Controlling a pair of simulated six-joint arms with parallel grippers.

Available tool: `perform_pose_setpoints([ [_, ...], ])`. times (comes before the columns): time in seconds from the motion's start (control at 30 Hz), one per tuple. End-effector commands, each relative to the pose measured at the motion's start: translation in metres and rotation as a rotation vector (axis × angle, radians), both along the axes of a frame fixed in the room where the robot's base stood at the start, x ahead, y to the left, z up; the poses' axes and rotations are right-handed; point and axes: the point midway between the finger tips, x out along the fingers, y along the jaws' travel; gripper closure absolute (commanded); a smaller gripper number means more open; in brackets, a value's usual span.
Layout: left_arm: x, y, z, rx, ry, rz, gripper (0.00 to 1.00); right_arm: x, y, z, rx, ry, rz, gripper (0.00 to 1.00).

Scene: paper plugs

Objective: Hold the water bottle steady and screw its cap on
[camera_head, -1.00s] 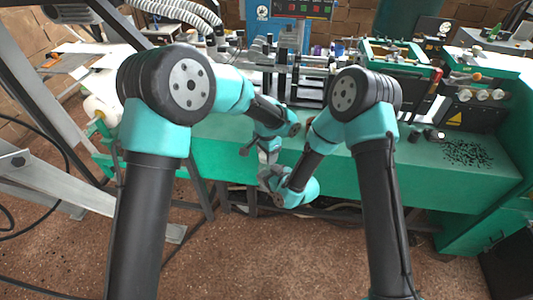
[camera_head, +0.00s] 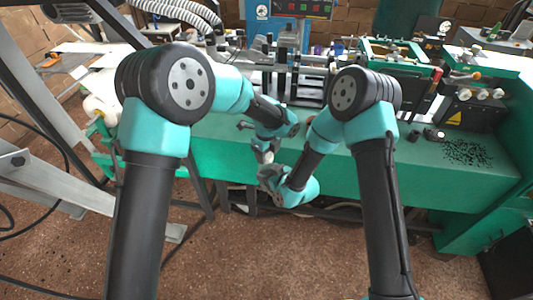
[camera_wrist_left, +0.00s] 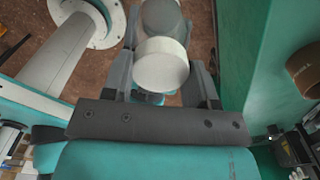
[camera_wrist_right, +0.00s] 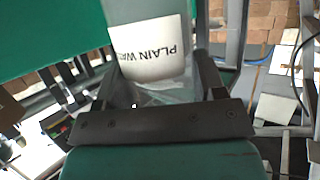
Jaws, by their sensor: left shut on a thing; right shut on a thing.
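The clear water bottle (camera_wrist_right: 155,50) shows in the right wrist view, with a white label whose black print is upside down. My right gripper (camera_head: 268,172) is shut on it, its fingers on either side. In the left wrist view my left gripper is shut on a white round piece (camera_wrist_left: 160,66) that looks like the cap. A grey rounded form lies just beyond it; I cannot tell what it is. In the head view my left gripper (camera_head: 264,146) is just above the right one, in front of the bench. Whether cap and bottle touch is hidden there.
The green bench (camera_head: 390,170) stands just behind both grippers. Machines and a control panel stand along its back, and dark bits (camera_head: 466,153) lie at its right. A grey metal frame (camera_head: 70,190) is at the left. The brown floor in front is mostly clear.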

Motion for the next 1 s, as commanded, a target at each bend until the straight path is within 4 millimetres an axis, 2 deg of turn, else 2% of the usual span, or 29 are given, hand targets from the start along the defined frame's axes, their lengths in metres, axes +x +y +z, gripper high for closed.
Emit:
perform_pose_setpoints([
  [0.8,-0.0003,0.0016,0.0001,-0.001,-0.002,-1.112,0.68,-0.0004,0.0000,-0.0007,-0.001,0.002,0.000,1.00],
  [1.0,0.0000,0.0018,0.0000,0.000,-0.002,-1.303,0.68,-0.0004,0.0000,-0.0007,-0.001,0.002,0.000,1.00],
])
